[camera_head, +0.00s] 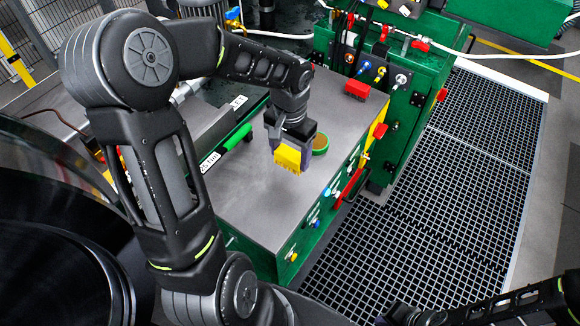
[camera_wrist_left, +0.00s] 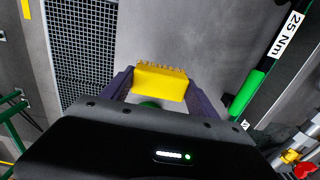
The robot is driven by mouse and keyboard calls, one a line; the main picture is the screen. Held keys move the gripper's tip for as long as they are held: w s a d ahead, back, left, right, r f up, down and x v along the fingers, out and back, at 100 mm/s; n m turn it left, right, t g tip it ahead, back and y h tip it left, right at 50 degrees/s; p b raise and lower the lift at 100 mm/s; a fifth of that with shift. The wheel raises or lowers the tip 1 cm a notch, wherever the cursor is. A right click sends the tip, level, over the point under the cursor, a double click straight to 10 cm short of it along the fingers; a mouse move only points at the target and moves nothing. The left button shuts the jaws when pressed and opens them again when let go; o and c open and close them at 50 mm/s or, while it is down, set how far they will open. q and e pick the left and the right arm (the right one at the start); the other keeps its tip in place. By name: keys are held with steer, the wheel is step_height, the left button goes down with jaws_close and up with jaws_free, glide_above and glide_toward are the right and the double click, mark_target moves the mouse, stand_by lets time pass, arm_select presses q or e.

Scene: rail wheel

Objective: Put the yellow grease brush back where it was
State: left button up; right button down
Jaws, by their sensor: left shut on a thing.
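The yellow grease brush (camera_head: 289,157) is held in my left gripper (camera_head: 284,146), bristles pointing down, over the grey metal top of the green cabinet. In the left wrist view the yellow brush (camera_wrist_left: 160,82) sits between the two fingers of the left gripper (camera_wrist_left: 158,88), which are shut on it. Whether the bristles touch the top cannot be told. A round green tin (camera_head: 320,143) with tan contents stands just right of the gripper. My right gripper is not clearly in view; only dark parts of my right arm show at the lower right corner.
The grey cabinet top (camera_head: 262,201) is clear in front of the brush. A green-handled torque wrench (camera_head: 238,137) marked 25 Nm lies to its left. A red block (camera_head: 357,88) sits at the back right. A taller green cabinet (camera_head: 420,80) stands behind. Black floor grating (camera_head: 440,190) lies right.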

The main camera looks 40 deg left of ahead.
mark_target(290, 167)
arm_select(q)
steer(key=shift+f, duration=0.9)
step_height(290, 167, down, 4)
steer(key=shift+r, duration=0.2)
steer(key=shift+f, duration=0.1)
steer(key=shift+c, duration=0.6)
steer(key=o, duration=1.7)
steer(key=shift+c, duration=0.2)
step_height(290, 167, up, 12)
steer(key=shift+r+b, duration=0.1)
steer(key=shift+b, duration=0.35)
